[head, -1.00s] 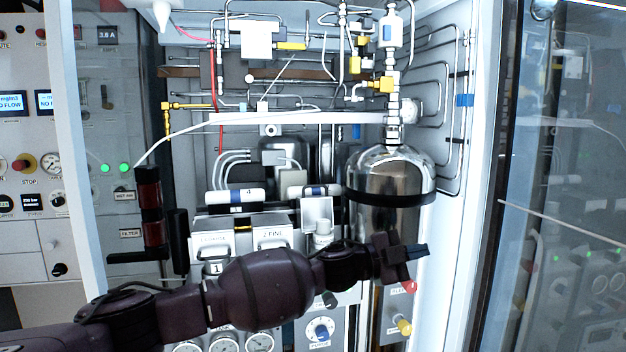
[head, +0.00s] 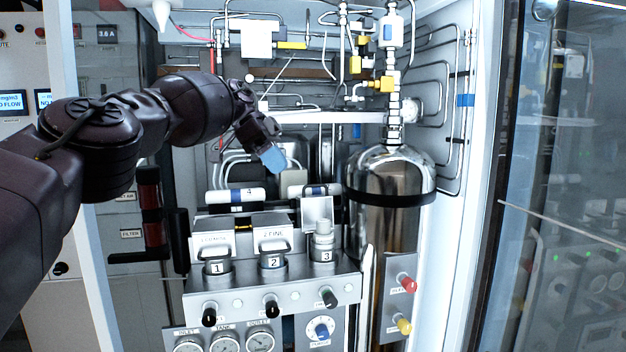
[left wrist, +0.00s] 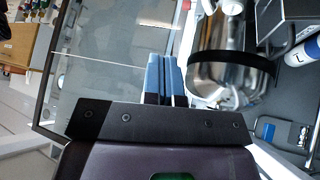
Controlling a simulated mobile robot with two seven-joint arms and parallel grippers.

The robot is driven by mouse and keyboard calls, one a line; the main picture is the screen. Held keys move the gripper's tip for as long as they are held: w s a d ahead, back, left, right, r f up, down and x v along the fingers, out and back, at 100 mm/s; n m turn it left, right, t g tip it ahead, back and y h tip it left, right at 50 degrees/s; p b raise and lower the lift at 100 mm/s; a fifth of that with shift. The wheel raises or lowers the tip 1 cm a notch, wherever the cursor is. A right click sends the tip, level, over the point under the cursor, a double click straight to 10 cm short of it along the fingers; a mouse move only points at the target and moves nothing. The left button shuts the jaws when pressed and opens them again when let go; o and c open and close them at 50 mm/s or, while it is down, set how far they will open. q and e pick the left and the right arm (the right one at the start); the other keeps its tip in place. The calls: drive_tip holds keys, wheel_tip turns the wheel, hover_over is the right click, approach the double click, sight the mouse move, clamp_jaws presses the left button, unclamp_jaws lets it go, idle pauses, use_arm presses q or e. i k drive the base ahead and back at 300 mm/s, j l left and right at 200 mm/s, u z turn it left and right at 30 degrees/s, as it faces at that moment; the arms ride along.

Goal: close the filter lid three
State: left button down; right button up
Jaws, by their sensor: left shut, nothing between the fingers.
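Filter lid three (head: 317,208) is a small grey square plate. It stands raised behind the pale filter canister (head: 323,236) above the number 3 label. My left gripper (head: 272,158) is shut and empty, its blue fingertips above and to the left of lid three, apart from it. The fingertips also show in the left wrist view (left wrist: 164,78), pressed together. I cannot make out lid three for certain in the left wrist view. My right gripper is not in view.
The coarse filter unit (head: 216,243) and fine filter unit (head: 273,238) stand left of lid three. A shiny steel cylinder (head: 388,172) stands close on its right. Black knobs (head: 271,306) jut from the front below. Thin pipes line the cabinet's back and right wall.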

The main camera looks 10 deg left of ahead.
sight(310, 209)
drive_tip(key=i, duration=1)
